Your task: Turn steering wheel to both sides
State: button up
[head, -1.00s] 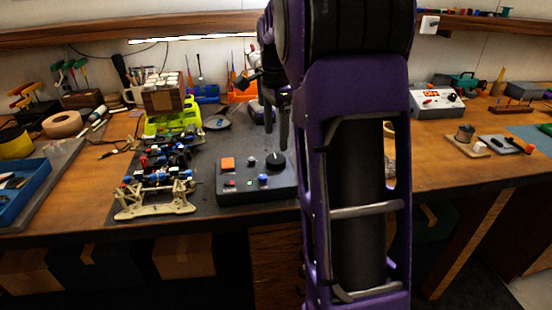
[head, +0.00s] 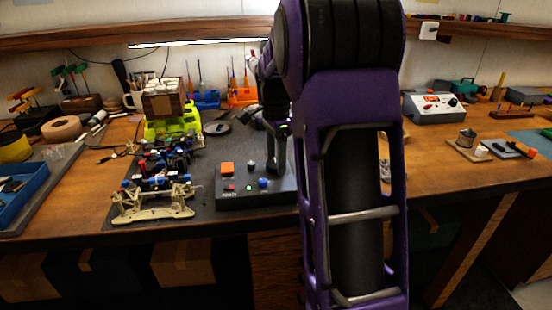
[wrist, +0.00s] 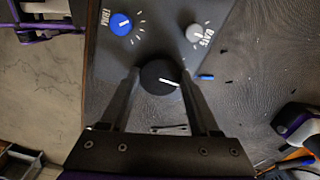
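The steering control is a large black round knob (wrist: 160,77) with a white pointer line on a dark control box (head: 232,201). In the wrist view the pointer aims right, slightly down. My gripper (wrist: 160,78) has one finger on each side of the knob, right beside it. Whether the fingers press on it or stand slightly apart is not clear. In the head view my gripper (head: 276,166) is down at the box's right part and hides the knob. The racecar chassis (head: 155,199), with a beige front and blue parts, stands left of the box.
A blue TRIM knob (wrist: 121,24) and a grey RATE knob (wrist: 195,33) sit close to the black knob. The box also has an orange button (head: 227,169) and a green light (head: 249,188). A blue tray (head: 22,190) lies at far left.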

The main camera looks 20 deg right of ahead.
jog(key=c, duration=0.7)
jog(key=shift+r+n+p, duration=0.1)
jog(key=shift+n+p, duration=0.2)
jog(key=n+p, duration=0.2)
jog(key=n, duration=0.1)
jog(key=shift+n, duration=0.3)
jog(key=shift+n+p, duration=1.1)
jog(key=shift+n, duration=1.2)
